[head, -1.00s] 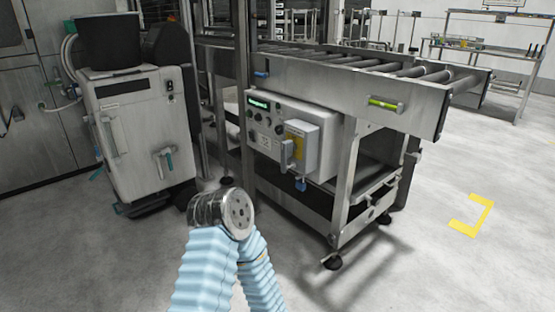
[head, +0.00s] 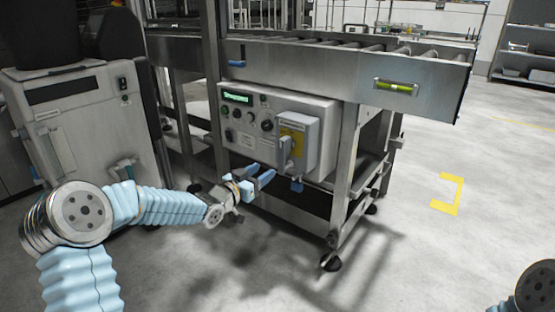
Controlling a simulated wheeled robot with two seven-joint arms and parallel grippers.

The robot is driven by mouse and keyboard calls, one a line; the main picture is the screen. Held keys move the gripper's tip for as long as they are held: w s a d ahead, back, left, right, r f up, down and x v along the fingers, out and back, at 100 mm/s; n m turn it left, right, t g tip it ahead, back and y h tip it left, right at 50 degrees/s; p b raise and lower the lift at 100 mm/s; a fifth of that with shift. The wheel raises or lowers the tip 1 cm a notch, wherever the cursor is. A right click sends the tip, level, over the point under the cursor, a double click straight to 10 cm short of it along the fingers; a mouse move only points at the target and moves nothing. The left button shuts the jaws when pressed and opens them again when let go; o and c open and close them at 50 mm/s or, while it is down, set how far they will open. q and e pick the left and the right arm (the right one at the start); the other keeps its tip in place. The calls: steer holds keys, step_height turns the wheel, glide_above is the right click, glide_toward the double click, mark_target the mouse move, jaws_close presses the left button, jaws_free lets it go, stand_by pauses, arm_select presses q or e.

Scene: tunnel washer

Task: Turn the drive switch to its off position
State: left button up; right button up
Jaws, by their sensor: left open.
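The drive switch appears to be the grey box (head: 304,140) with a yellow label and a grey lever handle (head: 286,149) on its front left. The handle stands roughly upright. The box sits at the right of the control panel (head: 240,133) under the roller conveyor. My left gripper (head: 260,173) has blue fingers, which are apart and empty. It is just below and left of the handle and seems not to touch it. My right gripper is out of view; only a joint of that arm shows at the bottom right.
The roller conveyor (head: 300,68) runs above the panel, with a metal leg (head: 344,180) right of the switch box. A blue-handled part (head: 297,185) hangs under the box. A grey machine cabinet (head: 85,130) stands at left.

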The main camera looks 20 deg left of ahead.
mark_target(281, 160)
arm_select(q)
steer(key=x, duration=1.1)
steer(key=shift+f+p, duration=0.1)
steer(key=shift+p, duration=0.25)
jaws_close()
